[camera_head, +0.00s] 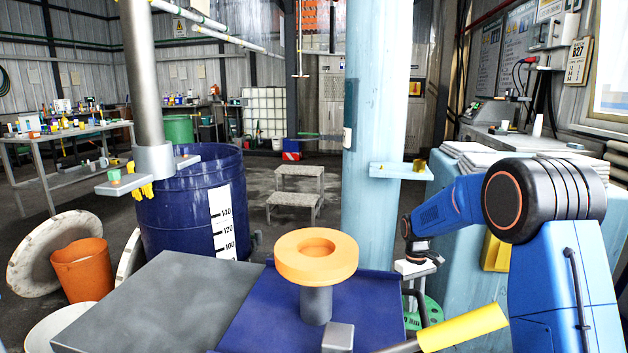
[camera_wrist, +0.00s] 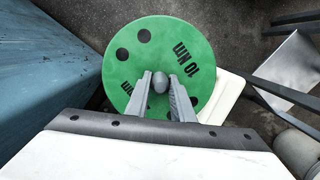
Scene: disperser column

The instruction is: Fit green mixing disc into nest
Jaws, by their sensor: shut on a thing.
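The green mixing disc (camera_wrist: 130,65) fills the middle of the wrist view, with dark round holes and black lettering on its face. My gripper (camera_wrist: 160,84) is shut on the grey knob at the disc's centre. In the head view my gripper (camera_head: 416,268) hangs beside the pale blue column, and part of the green disc (camera_head: 432,315) shows below it, partly hidden by a dark curved bar and a yellow handle. An orange ring (camera_head: 316,257) with a round recess sits on a grey post at the front. I cannot tell which part is the nest.
A blue tray (camera_head: 255,325) and grey plate (camera_head: 165,300) lie in front. The yellow handle (camera_head: 462,327) juts up near the disc. The pale blue column (camera_head: 372,150) stands left of my arm, with a small ledge (camera_head: 400,171). A blue drum (camera_head: 190,205) stands behind left.

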